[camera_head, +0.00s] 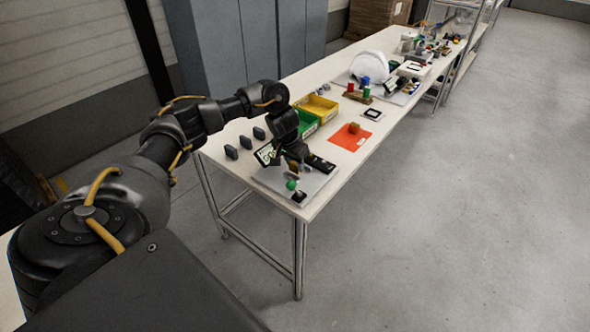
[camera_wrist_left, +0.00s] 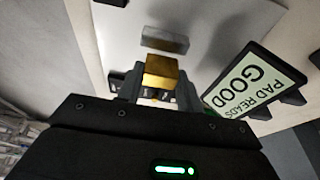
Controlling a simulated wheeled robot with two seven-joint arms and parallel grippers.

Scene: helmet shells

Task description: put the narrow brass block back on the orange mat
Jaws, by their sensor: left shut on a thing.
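My left gripper (camera_head: 293,168) is over the grey plate (camera_head: 316,183) at the table's near end. In the left wrist view its two fingers (camera_wrist_left: 159,86) are shut on a brass block (camera_wrist_left: 161,72), taken as the narrow one. I cannot tell whether the block touches the plate. In the head view the gripper mostly hides it. The orange mat (camera_head: 340,138) lies farther along the table, to the right, with a brownish block (camera_head: 353,128) on it. My right gripper is not in view.
A display (camera_wrist_left: 258,84) reading "PAD READS GOOD" stands beside the gripper. A grey block (camera_wrist_left: 165,40) is just beyond the brass one. Bare tabletop surrounds the mat.

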